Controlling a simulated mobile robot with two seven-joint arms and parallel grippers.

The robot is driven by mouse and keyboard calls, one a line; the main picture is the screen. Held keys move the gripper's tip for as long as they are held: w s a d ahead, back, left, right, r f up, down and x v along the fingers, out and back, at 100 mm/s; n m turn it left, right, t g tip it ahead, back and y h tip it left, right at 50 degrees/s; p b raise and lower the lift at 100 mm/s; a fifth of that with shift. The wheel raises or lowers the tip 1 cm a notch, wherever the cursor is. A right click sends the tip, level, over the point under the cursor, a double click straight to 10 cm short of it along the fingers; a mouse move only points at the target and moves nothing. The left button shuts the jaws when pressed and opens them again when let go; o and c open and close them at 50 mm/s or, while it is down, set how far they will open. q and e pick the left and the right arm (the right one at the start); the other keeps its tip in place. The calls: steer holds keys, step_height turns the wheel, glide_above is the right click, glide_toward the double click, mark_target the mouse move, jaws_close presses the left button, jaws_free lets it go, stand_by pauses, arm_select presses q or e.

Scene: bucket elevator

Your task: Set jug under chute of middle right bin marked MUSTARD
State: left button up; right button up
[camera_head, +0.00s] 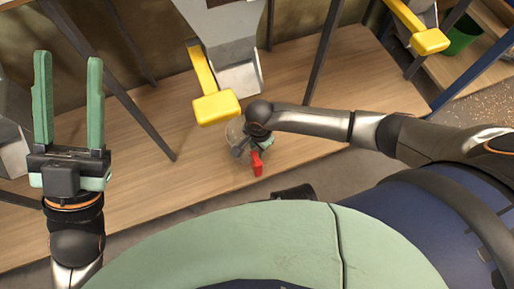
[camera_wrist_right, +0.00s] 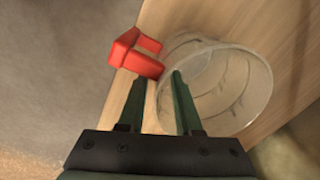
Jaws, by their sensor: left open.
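A clear jug (camera_head: 234,130) with a red handle (camera_head: 257,163) stands on the wooden shelf, below and slightly in front of a grey chute (camera_head: 241,80) with a yellow lever (camera_head: 215,107). No MUSTARD label is readable. In the right wrist view, the clear jug (camera_wrist_right: 232,90) and its red handle (camera_wrist_right: 136,55) are close to my right gripper (camera_wrist_right: 158,76). Its fingers are apart: one is beside the handle, the other overlaps the jug's rim. I cannot tell whether they touch. In the head view my right arm partly hides the jug. My left gripper (camera_head: 68,60) is open and empty, raised at left.
Another chute with a yellow lever (camera_head: 430,41) is at the upper right, near a green container (camera_head: 461,36). Dark metal posts (camera_head: 324,50) rise from the shelf (camera_head: 150,185). The shelf is clear on both sides of the jug.

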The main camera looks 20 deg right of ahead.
arm_select(q)
steer(key=r+p, duration=0.2)
steer(key=r, duration=0.1)
steer(key=r+p, duration=0.1)
steer(key=r, duration=0.1)
steer(key=shift+s+a+r+p, duration=0.1)
steer(key=shift+s+a+p, duration=0.05)
steer(key=shift+a+p, duration=0.15)
arm_select(e)
step_height(320, 180, up, 9)
steer(key=shift+s+r, duration=0.2)
